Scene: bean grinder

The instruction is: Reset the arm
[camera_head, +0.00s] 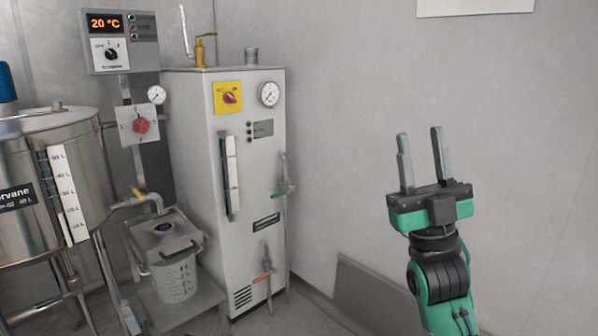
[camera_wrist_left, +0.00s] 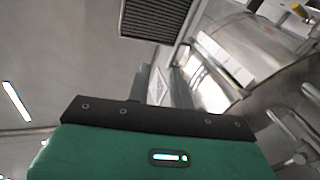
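My right gripper (camera_head: 421,152), green and black with two grey fingers, points up at the right of the head view. Its fingers stand apart with nothing between them. My left gripper is outside the head view. Its green and black housing fills the bottom of the left wrist view, with grey fingers (camera_wrist_left: 160,86) beyond it. The gap between those fingers is hard to make out, and no held object is clear.
A steel tank (camera_head: 75,165) stands at left, beside a lidded bucket (camera_head: 176,276) and a tall grey boiler cabinet (camera_head: 255,200) with valves. A control box (camera_head: 121,42) reads 20 °C. A grey panel (camera_head: 375,295) leans low at the wall. Open space surrounds my right gripper.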

